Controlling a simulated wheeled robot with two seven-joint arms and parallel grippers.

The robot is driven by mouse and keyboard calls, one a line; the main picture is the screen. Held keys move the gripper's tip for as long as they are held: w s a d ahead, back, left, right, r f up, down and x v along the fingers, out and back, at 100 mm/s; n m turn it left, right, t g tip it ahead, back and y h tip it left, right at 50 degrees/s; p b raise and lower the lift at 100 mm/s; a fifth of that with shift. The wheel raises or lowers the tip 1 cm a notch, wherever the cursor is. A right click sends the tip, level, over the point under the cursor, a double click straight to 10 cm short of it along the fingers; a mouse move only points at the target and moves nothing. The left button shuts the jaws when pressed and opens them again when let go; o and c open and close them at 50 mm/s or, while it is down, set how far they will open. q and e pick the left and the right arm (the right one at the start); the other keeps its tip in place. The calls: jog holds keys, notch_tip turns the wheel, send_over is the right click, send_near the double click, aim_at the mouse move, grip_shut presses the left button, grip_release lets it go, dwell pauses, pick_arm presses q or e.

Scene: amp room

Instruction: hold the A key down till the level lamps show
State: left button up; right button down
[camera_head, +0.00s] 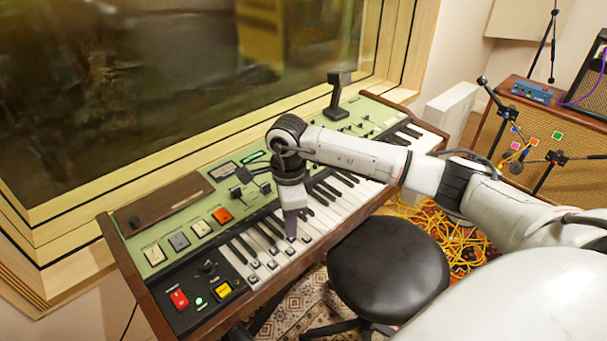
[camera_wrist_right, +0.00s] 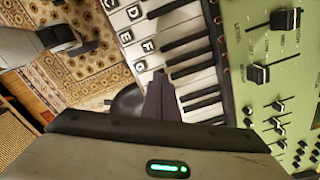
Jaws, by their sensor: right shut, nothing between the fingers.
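The electric keyboard (camera_head: 340,207) has a green panel and white keys with letter labels at its left end. In the right wrist view the labels C, D, E, F and G (camera_wrist_right: 140,66) show; the key just past G, where A lies, is partly hidden by my fingers. My right gripper (camera_head: 291,236) is shut and empty, pointing down with its tips at the labelled keys. Its dark fingers (camera_wrist_right: 158,80) also show in the wrist view. I cannot tell whether a key is pressed down. A small panel window (camera_head: 253,157) glows green; whether it is the level lamps is unclear.
A black round stool (camera_head: 388,268) stands close in front of the keyboard. Yellow cables (camera_head: 455,240) lie on the patterned rug. A wooden-cased amplifier (camera_head: 540,130) and microphone stands are at the right. A large window (camera_head: 150,90) rises behind the keyboard.

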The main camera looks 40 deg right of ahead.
jog(key=shift+r+p, duration=1.45)
jog(key=shift+r, duration=1.15)
jog(key=shift+f, duration=0.1)
